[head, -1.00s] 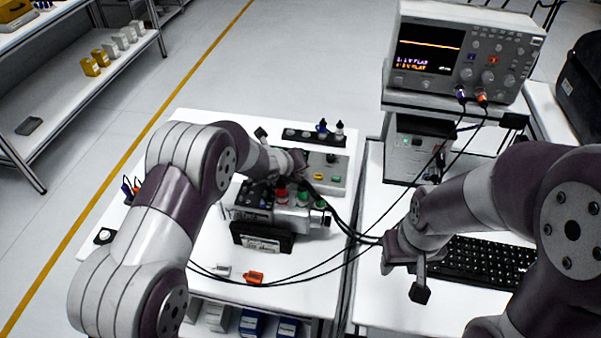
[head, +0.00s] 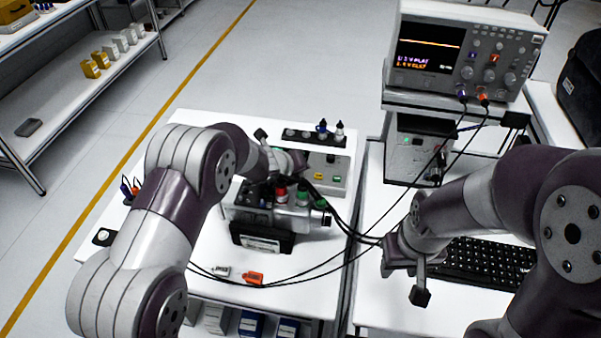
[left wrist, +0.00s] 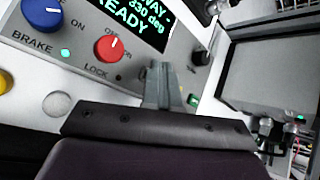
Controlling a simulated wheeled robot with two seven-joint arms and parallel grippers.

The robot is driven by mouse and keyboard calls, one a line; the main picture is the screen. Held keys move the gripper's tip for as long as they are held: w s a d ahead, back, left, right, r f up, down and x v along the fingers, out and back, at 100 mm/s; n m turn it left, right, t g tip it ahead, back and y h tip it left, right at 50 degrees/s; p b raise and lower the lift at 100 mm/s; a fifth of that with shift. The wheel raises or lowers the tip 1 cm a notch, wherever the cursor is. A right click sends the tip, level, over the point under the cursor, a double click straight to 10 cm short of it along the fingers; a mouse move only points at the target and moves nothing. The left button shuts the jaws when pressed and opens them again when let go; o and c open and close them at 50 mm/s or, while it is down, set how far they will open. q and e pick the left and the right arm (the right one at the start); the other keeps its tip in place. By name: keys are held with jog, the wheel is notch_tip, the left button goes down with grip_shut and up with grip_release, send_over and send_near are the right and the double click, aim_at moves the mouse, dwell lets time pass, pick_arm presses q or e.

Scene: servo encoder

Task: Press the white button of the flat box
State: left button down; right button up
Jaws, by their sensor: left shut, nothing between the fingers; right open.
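A flat grey box (head: 338,165) with a yellow and a green button stands at the back of the white table in the head view. My left arm covers its left part. In the left wrist view, a pale round button (left wrist: 58,105) lies on a light surface below a panel with a blue knob (left wrist: 42,12), a red knob (left wrist: 110,48) and a lit display. A yellow button (left wrist: 5,82) is cut off at the left edge. My left gripper (left wrist: 162,88) is shut and empty, right of the pale button; contact cannot be told. My right gripper (head: 412,278) is open above the right table.
A device with red and green knobs (head: 285,208) stands in front of the flat box, with black cables running right. An oscilloscope (head: 460,58) and a keyboard (head: 480,262) are on the right. A small orange piece (head: 252,277) lies at the table's front.

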pick_arm(q)
jog(key=shift+s+f, duration=0.3)
jog(key=shift+f, duration=0.2)
jog(key=shift+w+r+p, duration=0.1)
jog(key=shift+r+p, duration=0.3)
jog(key=shift+p, duration=0.05)
jog(key=shift+r, duration=0.55)
jog(key=shift+w+r+p, duration=0.15)
jog(key=shift+r+p, duration=0.4)
jog(key=shift+p, duration=0.1)
notch_tip(320, 180, up, 4)
jog(key=p, duration=0.3)
jog(key=shift+r+p, duration=0.1)
jog(key=shift+p, duration=0.25)
